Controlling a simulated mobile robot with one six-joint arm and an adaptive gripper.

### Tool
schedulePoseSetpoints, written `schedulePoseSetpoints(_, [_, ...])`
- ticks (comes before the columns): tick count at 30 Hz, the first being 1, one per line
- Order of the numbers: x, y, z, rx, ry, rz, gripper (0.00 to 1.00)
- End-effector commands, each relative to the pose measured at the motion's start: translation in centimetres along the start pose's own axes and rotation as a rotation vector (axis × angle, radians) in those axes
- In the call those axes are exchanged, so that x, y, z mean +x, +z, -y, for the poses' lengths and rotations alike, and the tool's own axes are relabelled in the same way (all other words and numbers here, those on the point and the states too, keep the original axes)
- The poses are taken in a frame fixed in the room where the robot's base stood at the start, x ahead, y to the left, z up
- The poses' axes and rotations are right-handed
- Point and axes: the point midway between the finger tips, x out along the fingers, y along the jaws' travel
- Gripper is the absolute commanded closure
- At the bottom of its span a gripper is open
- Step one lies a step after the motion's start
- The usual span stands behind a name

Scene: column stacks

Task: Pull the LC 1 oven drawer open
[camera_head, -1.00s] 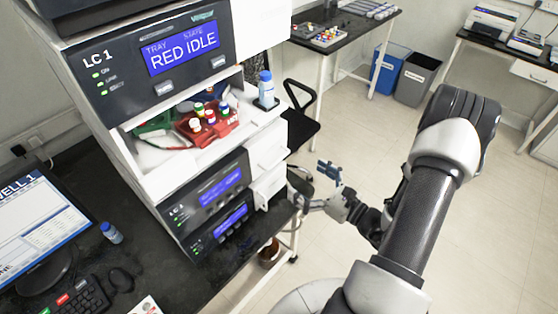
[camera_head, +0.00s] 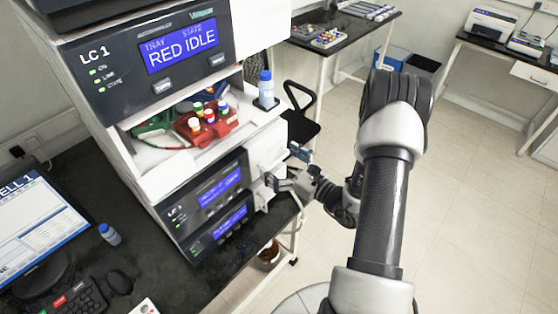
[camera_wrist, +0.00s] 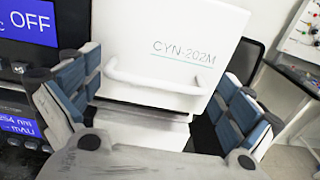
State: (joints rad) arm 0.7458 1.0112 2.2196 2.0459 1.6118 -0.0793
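The LC 1 stack (camera_head: 150,60) stands at the left with its screen reading "RED IDLE". The white oven drawer front (camera_head: 266,150) is on the stack's right side, below the tray shelf. In the wrist view the drawer front (camera_wrist: 200,35) reads "CYN-202M" and has a curved white bar handle (camera_wrist: 160,82). The drawer looks shut. My gripper (camera_head: 288,168) is open in front of it. Its blue-padded fingers (camera_wrist: 150,100) spread to the left and right of the handle, with nothing held. Whether they touch the drawer I cannot tell.
A red rack (camera_head: 208,124) with capped vials sits on the open shelf. A blue-capped bottle (camera_head: 266,88) stands on the shelf's right end. Lower modules with blue screens (camera_head: 218,188) are left of the drawer. A black chair (camera_head: 302,115) stands behind. Floor at the right is clear.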

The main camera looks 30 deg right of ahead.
Motion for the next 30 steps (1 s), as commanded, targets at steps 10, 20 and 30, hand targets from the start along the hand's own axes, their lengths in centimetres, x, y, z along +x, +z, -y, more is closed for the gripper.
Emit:
schedulePoseSetpoints(10, [-0.02,0.0,0.02,0.0,0.0,0.0,0.28])
schedulePoseSetpoints(20, [0.0,0.04,0.04,0.0,0.0,0.001,0.5])
schedulePoseSetpoints(30, [0.0,0.05,0.0,-0.001,0.001,0.001,0.72])
